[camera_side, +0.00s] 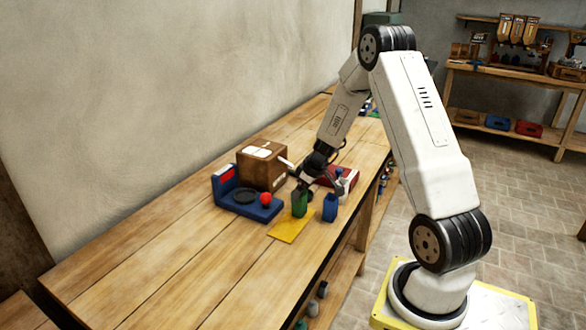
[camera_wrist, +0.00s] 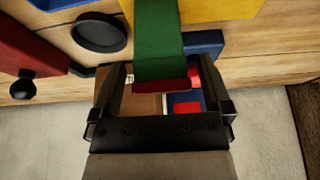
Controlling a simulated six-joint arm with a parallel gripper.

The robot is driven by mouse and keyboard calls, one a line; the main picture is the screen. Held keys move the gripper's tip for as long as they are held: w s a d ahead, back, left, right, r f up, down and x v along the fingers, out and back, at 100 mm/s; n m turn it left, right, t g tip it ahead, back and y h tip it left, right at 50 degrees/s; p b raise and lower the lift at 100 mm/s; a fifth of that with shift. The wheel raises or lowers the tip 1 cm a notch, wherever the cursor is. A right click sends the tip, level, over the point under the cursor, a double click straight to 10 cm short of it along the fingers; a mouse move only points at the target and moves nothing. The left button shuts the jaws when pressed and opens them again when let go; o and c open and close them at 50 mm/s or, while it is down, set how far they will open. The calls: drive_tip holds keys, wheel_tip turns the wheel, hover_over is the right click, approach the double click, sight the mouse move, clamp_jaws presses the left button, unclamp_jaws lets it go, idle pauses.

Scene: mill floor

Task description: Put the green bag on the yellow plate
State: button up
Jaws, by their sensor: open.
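The green bag (camera_side: 299,204) stands upright at the far end of the yellow plate (camera_side: 287,232); I cannot tell how much of its base rests on the plate. In the wrist view the green bag (camera_wrist: 158,38) runs down between my fingers, with a dark red band at its near end. The yellow plate (camera_wrist: 225,8) shows at the top right there. My gripper (camera_wrist: 156,75) is open, with one finger on each side of the bag's top. In the side view my gripper (camera_side: 303,184) is just above the bag and partly hides it.
A blue bag (camera_side: 329,208) stands close on the right. A red box (camera_side: 345,177) lies behind my gripper. The front left tabletop is clear.

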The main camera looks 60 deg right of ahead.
drive_tip(key=v, duration=0.8)
drive_tip(key=shift+a, duration=0.1)
idle(0.5)
drive_tip(key=s+a+g, duration=0.1)
drive_tip(key=s+a, duration=0.2)
drive_tip(key=a, duration=1.1)
drive_tip(key=s+a+g, duration=0.1)
drive_tip(key=s+a, duration=0.3)
drive_tip(key=a, duration=1)
drive_tip(key=shift+s+r, duration=0.2)
drive_tip(key=shift+r, duration=0.25)
